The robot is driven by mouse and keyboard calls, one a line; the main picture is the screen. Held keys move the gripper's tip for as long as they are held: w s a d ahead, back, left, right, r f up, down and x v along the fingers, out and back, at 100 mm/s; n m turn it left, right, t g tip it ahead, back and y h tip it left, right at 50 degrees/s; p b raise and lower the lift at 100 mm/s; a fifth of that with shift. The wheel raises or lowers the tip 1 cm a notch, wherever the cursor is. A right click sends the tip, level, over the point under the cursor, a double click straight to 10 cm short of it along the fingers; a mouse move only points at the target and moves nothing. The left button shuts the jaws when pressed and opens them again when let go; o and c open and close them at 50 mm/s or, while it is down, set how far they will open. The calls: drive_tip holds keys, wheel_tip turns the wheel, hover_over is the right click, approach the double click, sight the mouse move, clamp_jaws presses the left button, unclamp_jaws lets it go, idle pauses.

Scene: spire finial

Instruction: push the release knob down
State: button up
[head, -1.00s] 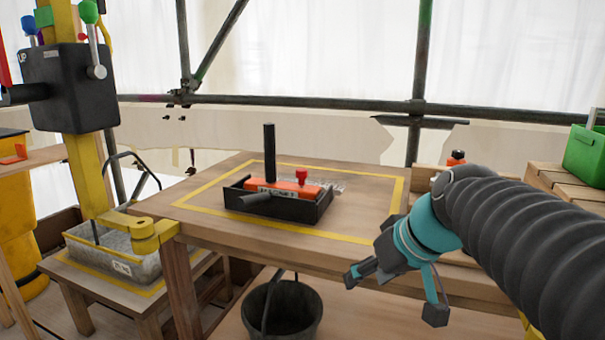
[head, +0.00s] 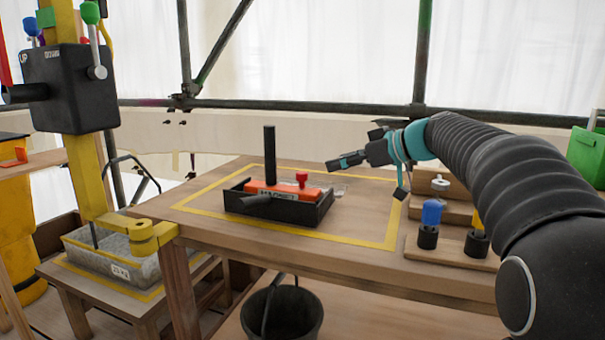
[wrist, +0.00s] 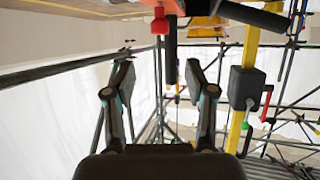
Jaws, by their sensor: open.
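A red knob (head: 302,178) stands upright on the right part of an orange magnet block (head: 268,190). The block lies in a black open tray (head: 318,212) on the wooden table. My gripper (head: 367,179) is open and empty, to the right of the knob and apart from it, with one finger pointing left. In the wrist view the knob (wrist: 160,22) hangs at the top centre, beyond the open fingers (wrist: 160,72). The orange block (wrist: 207,20) shows beside it, partly cut off by the frame.
A tall black post (head: 269,150) rises at the tray's back left. Blue (head: 431,213) and yellow pegs stand on a board under my arm. A yellow column with a black control box (head: 70,85) stands at left.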

sight(303, 172)
drive_tip(key=p+x, duration=0.1)
drive_tip(key=x, duration=1.1)
drive_tip(key=shift+a+f, duration=0.1)
drive_tip(key=shift+f, duration=0.05)
clamp_jaws()
